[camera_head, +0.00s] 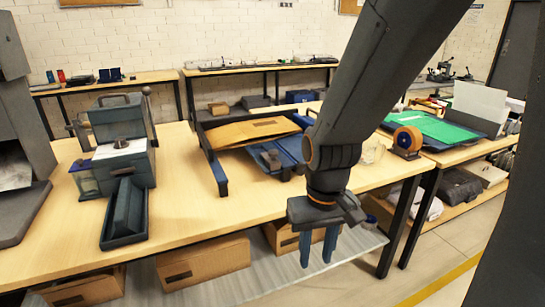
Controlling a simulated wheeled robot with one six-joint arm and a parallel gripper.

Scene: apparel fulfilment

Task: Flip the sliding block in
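My gripper (317,255) hangs at the front edge of the wooden table, right of centre, with two blue fingers pointing down. The fingers are apart with nothing between them. No part is clearly marked as the sliding block. A dark blue stand (216,172) on the table, up and left of my gripper, bears a tan panel (243,130). Blue sloping parts with a small grey block (270,158) lie at its right front, apart from my gripper. My arm hides what lies behind it, next to the stand's right side.
A grey machine (120,118) with a long dark tray (124,212) stands on the table's left. Cardboard boxes (203,262) sit below. The front middle tabletop (195,205) is clear.

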